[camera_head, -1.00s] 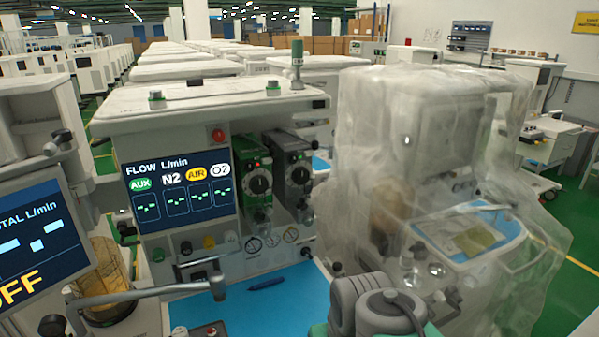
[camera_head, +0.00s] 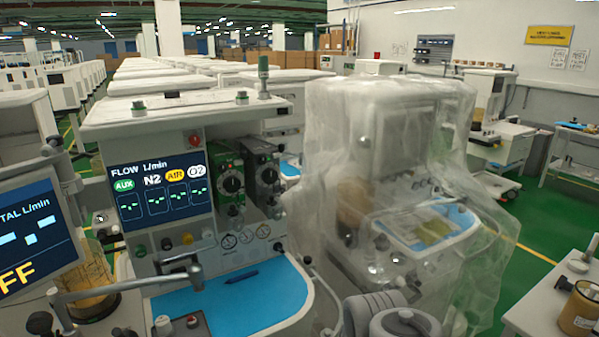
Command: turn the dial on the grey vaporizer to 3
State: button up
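The grey vaporizer (camera_head: 261,165) is mounted on the front of the anaesthesia cart, just right of the green vaporizer (camera_head: 229,172). Its round dial (camera_head: 268,176) faces me; the numbers on it are too small to read. The green vaporizer has a similar dial (camera_head: 232,183). The cart's flow screen (camera_head: 159,187) is to their left. My gripper is not in view. Part of my arm (camera_head: 390,318) shows at the bottom centre, below and right of the vaporizers and well apart from them.
A blue work surface (camera_head: 225,302) with a dark pen (camera_head: 241,277) lies below the vaporizers. A plastic-wrapped cart (camera_head: 400,150) stands close on the right. A jointed metal arm (camera_head: 130,285) sticks out at the lower left. A table (camera_head: 545,310) is at the lower right, with green floor between.

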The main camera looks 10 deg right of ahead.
aim_at(270, 175)
jog(key=z, duration=0.05)
jog(key=i, duration=0.95)
jog(key=u, duration=0.35)
